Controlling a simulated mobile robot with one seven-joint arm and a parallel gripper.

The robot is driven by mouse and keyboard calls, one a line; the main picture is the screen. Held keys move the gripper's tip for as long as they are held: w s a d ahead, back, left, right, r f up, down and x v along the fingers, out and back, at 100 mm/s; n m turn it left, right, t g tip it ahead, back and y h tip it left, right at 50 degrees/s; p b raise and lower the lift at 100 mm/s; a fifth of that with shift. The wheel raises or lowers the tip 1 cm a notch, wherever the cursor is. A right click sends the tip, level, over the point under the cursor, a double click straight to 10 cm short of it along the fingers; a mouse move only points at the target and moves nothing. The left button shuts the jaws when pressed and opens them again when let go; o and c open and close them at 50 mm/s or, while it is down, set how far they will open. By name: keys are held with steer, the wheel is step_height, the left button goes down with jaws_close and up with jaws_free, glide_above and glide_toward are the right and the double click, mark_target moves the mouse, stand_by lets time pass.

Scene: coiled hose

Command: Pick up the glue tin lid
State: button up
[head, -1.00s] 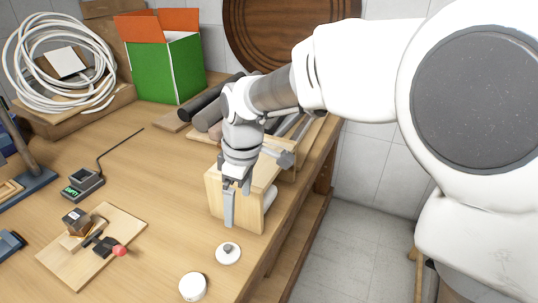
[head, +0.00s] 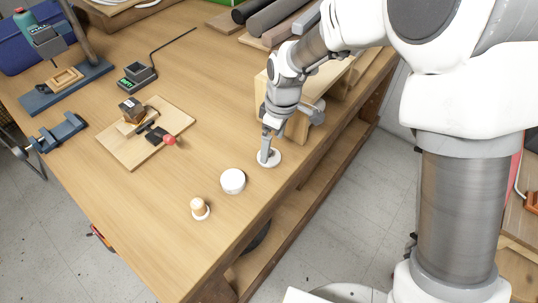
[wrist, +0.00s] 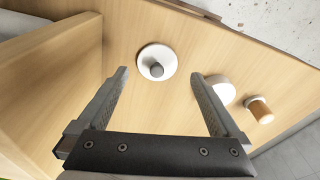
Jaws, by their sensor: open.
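A round white disc with a grey knob, which looks like the glue tin lid (head: 274,160), lies flat on the bench near its front edge. In the wrist view the lid (wrist: 145,54) is ahead of and between the fingertips. My gripper (head: 265,153) points down at the lid, its fingers partly covering it in the head view. In the wrist view my gripper (wrist: 160,73) is open with nothing between the fingers. A round white tin (head: 233,181), also in the wrist view (wrist: 220,88), stands beside the lid, apart from it.
A small wooden-topped piece with a white base (head: 200,208) stands past the tin. A wooden box (head: 297,125) stands close behind my gripper. A board with small parts (head: 135,150) lies to the left. The bench between is clear.

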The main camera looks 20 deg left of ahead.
steer(key=shift+w+a+f, duration=0.1)
steer(key=shift+a+f, duration=0.1)
steer(key=shift+f, duration=0.55)
steer(key=shift+w+a+f, duration=0.1)
steer(key=shift+a+f, duration=0.05)
steer(key=shift+f, duration=0.6)
steer(key=shift+w+a+f, duration=0.1)
steer(key=shift+a+f, duration=0.1)
steer(key=shift+f, duration=0.55)
steer(key=c, duration=1.2)
steer(key=shift+r, duration=0.2)
